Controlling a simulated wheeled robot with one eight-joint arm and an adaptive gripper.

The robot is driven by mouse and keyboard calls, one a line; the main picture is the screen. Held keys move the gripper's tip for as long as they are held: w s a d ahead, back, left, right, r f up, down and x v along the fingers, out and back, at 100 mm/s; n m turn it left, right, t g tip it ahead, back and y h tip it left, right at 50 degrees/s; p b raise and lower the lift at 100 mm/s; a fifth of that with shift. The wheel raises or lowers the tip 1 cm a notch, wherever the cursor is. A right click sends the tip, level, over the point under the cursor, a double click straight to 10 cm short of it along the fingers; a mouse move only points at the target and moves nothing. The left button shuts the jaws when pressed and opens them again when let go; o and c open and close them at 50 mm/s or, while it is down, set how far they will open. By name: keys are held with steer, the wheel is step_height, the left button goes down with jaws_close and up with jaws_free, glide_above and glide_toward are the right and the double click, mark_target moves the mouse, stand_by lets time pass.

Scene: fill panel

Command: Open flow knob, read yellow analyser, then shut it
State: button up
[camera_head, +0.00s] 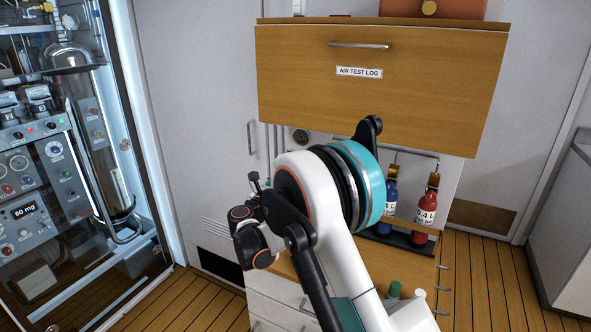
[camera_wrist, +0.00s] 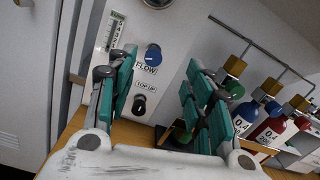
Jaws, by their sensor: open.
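In the wrist view a blue round flow knob (camera_wrist: 153,53) sits on a white panel (camera_wrist: 178,22), above its FLOW label. My gripper (camera_wrist: 162,62) is open, its teal-padded fingers on either side of the knob in the picture. No contact with the knob shows. A black top-up knob (camera_wrist: 139,104) is lower on the panel. A clear scaled tube (camera_wrist: 113,30) is at upper left. No yellow analyser can be made out; a dark item (camera_wrist: 178,138) behind the right finger is mostly hidden. In the head view my arm hides the gripper and the knobs.
Small blue (camera_head: 385,212) and red (camera_head: 426,211) bottles stand at the right of the panel. A wooden flap marked AIR TEST LOG (camera_head: 385,72) overhangs it. A wooden ledge (camera_head: 290,272) lies below. A glass-fronted equipment cabinet (camera_head: 70,150) is at left.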

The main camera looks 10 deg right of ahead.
steer(key=w+d+f+m+b, duration=0.1)
steer(key=w+d+f+b, duration=0.1)
steer(key=w+d, duration=0.6)
steer(key=w+b, duration=0.1)
steer(key=w, duration=0.1)
steer(key=shift+w+f+g+b, duration=0.3)
steer(key=shift+w+b, duration=0.1)
steer(key=c, duration=1)
